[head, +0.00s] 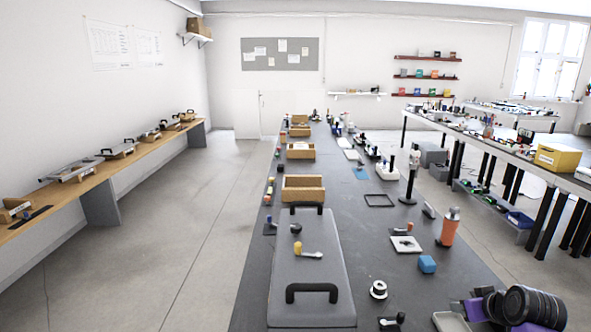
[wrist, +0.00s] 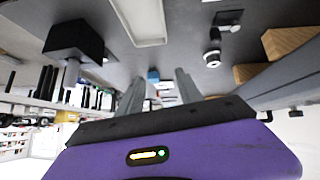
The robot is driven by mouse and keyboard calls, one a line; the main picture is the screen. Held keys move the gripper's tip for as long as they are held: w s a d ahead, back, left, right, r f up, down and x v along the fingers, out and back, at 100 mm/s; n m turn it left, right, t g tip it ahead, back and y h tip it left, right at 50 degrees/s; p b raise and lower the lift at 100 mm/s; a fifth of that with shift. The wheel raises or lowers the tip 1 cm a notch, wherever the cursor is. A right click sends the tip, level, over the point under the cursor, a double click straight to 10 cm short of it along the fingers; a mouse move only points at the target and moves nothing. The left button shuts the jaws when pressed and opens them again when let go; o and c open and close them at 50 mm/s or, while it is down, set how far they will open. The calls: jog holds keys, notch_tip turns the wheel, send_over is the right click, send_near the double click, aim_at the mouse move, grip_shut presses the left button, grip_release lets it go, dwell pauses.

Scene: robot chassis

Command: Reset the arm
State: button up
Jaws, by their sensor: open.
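My gripper (wrist: 158,88) shows in the wrist view with its two grey fingers spread apart and nothing between them. Its purple body with a small lit display fills the bottom of that view. In the head view, the purple and black end of my arm (head: 535,308) is at the bottom right corner, by the right edge of the long dark table (head: 400,285). The fingertips are not clear there. I see no object held.
A grey case with black handles (head: 320,265) lies on the table's near left. Wooden boxes (head: 303,195) stand farther back. Floor (head: 200,235) on the left is clear.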

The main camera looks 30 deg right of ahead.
jog(key=s+a+r+t+h, duration=0.2)
jog(key=a+t, duration=0.2)
jog(key=a, duration=0.9)
jog(key=s+a+r+t+h, duration=0.1)
jog(key=a+r+t, duration=0.15)
jog(key=a, duration=1.15)
jog(key=s+a+r+n+t+y, duration=0.1)
jog(key=s+a+n+y, duration=0.4)
jog(key=s+a, duration=1.4)
jog(key=a+y, duration=0.2)
jog(key=y, duration=0.1)
jog(key=shift+s+n+y, duration=0.15)
jog(key=shift+n+y, duration=0.15)
